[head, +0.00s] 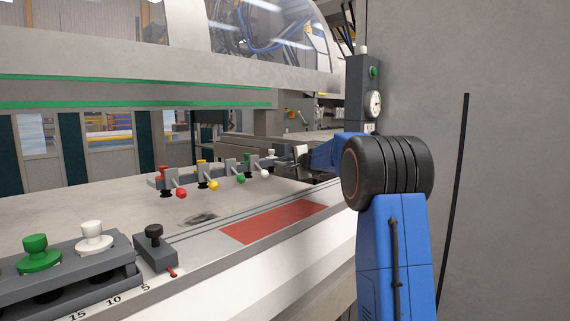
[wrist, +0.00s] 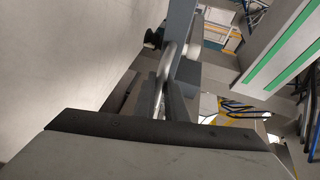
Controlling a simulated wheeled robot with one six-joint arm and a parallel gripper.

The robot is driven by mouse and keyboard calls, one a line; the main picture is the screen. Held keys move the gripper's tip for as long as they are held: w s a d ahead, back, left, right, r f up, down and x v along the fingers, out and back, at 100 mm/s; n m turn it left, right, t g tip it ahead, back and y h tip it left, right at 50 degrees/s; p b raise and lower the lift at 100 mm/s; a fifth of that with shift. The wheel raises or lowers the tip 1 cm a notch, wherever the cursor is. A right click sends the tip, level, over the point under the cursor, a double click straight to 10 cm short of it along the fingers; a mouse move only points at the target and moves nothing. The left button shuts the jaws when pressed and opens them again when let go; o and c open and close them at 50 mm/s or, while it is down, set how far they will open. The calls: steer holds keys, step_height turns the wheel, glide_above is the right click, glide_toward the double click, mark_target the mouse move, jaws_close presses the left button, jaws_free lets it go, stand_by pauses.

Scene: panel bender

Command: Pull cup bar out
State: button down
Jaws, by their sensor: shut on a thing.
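The cup bar (head: 225,172) is a grey bar with red, yellow, green and white ball knobs and dark cups under it, above the pale table. In the wrist view the grey bar (wrist: 183,28) runs toward the top, with a dark round knob or cup on its left. A curved metal handle (wrist: 167,63) stands at its near end. My gripper (head: 299,157) is at the bar's right end, and in the wrist view its fingers (wrist: 159,98) are closed about the handle. The contact in the head view is small and partly hidden by my wrist.
A red plate (head: 272,223) lies flat on the table. A grey rack with a green knob (head: 36,252) and a white knob (head: 94,236) is at front left, beside a small black-knobbed block (head: 154,251). A grey wall is at right.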

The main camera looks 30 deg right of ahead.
steer(key=s+d, duration=0.5)
steer(key=s, duration=0.9)
steer(key=shift+s, duration=0.15)
steer(key=shift+d+f, duration=0.1)
steer(key=c, duration=1.8)
jaws_free()
steer(key=shift+s, duration=0.1)
steer(key=s+r, duration=0.1)
steer(key=s, duration=0.4)
steer(key=s+r, duration=0.1)
steer(key=s, duration=0.5)
steer(key=s+a+r, duration=0.1)
steer(key=s, duration=0.4)
steer(key=shift+s+r, duration=0.2)
steer(key=shift+s, duration=0.2)
